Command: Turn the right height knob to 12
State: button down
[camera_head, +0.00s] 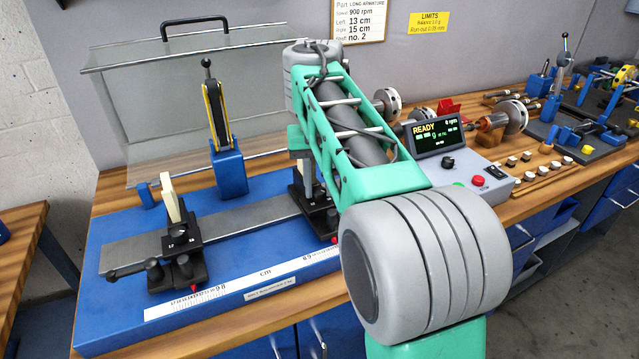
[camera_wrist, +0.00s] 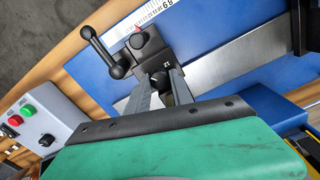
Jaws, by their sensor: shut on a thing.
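The right support (camera_head: 326,222) is a black block on the grey rail, partly hidden behind my arm in the head view. In the wrist view the support (camera_wrist: 150,50) shows with a lever ending in a black ball. Its height knob (camera_wrist: 157,79) is a small black round knob with a pale mark. My gripper (camera_wrist: 163,82) is shut on this knob, one grey finger on each side. In the head view my gripper (camera_head: 301,155) points down over the right support.
The left support (camera_head: 180,240) with a cream upright stands on the same rail (camera_head: 240,222). A blue post (camera_head: 229,170) with a yellow-black arm stands behind the rail. A control box (camera_head: 465,172) with a display reading READY is at right. A card (camera_head: 359,20) lists Left 13 cm, Right 15 cm.

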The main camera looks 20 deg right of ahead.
aim_at(319, 190)
jog(key=c, duration=1.1)
grip_release()
notch_tip(319, 190, up, 8)
jog(key=p, duration=0.7)
jog(key=shift+f, duration=0.1)
